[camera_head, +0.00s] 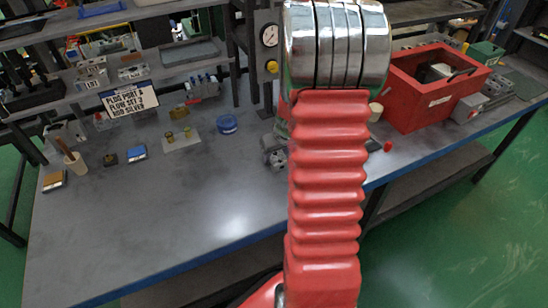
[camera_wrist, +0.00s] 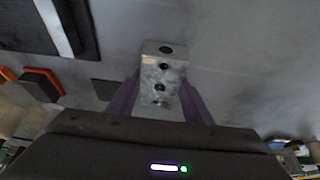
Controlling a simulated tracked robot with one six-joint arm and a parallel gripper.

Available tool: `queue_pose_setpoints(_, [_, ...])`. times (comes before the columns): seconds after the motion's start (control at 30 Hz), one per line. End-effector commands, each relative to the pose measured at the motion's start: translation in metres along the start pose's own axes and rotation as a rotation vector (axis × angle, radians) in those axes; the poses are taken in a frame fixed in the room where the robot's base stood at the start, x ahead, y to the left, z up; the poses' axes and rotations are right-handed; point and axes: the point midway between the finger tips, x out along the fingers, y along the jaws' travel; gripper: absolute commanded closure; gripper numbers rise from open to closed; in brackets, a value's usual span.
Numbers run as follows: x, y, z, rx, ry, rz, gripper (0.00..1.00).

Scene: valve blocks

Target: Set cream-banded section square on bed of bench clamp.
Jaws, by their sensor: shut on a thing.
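My gripper (camera_wrist: 158,104) shows in the wrist view with its two purple fingers on either side of a grey metal section (camera_wrist: 161,76). It is shut on this section, which has several dark ports in its face and a small cream mark near its far left edge. The section's lower end is hidden by the gripper body. In the head view my red arm covers the gripper and the middle of the bench. I cannot clearly make out the bench clamp in either view; a dark form with a pale strip (camera_wrist: 55,27) lies at the upper left of the wrist view.
The grey bench (camera_head: 215,210) has clear room at front left. A blue round dish (camera_head: 227,124), a small plate with brass fittings (camera_head: 182,142) and a blue-topped block (camera_head: 137,153) stand behind. A red bin (camera_head: 415,105) stands right; a gauge panel (camera_head: 268,55) rises at the back.

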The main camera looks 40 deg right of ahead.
Motion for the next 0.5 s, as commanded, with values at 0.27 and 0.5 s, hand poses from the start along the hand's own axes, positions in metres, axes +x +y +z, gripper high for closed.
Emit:
queue_pose_setpoints(0.27, [-0.0004, 0.0003, -0.0007, 0.000, 0.001, 0.001, 0.97])
queue_pose_setpoints(0.5, [-0.0039, 0.0003, -0.0026, -0.001, 0.003, 0.001, 0.97])
